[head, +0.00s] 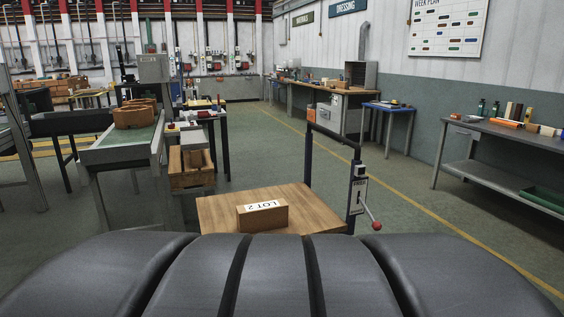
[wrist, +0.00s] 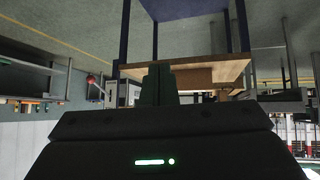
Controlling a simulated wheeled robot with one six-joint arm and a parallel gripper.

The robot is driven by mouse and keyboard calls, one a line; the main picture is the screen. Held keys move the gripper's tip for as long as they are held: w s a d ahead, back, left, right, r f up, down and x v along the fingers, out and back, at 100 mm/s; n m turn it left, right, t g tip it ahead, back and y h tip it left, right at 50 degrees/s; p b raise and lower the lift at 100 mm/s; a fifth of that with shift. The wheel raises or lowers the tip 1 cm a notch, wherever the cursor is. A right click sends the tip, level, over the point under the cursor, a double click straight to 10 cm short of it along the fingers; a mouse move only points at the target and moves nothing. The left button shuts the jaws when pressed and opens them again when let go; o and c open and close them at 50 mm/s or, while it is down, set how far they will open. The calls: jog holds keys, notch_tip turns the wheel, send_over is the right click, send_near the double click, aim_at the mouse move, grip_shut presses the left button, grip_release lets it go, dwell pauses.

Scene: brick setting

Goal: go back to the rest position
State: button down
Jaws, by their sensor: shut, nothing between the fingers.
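My gripper (wrist: 158,84) shows in the wrist view, with its two dark fingers together in the middle of the picture and nothing between them. The wrist view is upside down. Beyond the fingers is the wooden top of a small table (wrist: 215,70), apart from the gripper as far as I can tell. My gripper does not show in the head view. There, the wooden table top (head: 222,218) stands just ahead of my body and carries a brown brick (head: 263,218) with a "LOT 2" label on its top.
A dark frame with a red-knobbed lever (head: 371,218) stands at the table's right. A bench with bricks (head: 133,117) is at the left. A grey workbench with bottles (head: 500,133) lines the right wall. Open green floor (head: 420,200) lies between.

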jog(key=s+a+f+g, duration=0.1)
jog(key=s+f+g, duration=0.1)
jog(key=s+f, duration=0.2)
jog(key=shift+s+a+f+g+p, duration=0.15)
jog(key=shift+s+f+g+p, duration=0.15)
jog(key=shift+s, duration=0.25)
jog(key=w+a+r+t+b, duration=0.1)
jog(key=w+r+t, duration=0.4)
jog(key=w+r, duration=0.2)
jog(key=shift+w+a+r, duration=0.2)
jog(key=shift+w+r, duration=0.15)
jog(key=shift+w, duration=0.95)
jog(key=shift+d, duration=0.1)
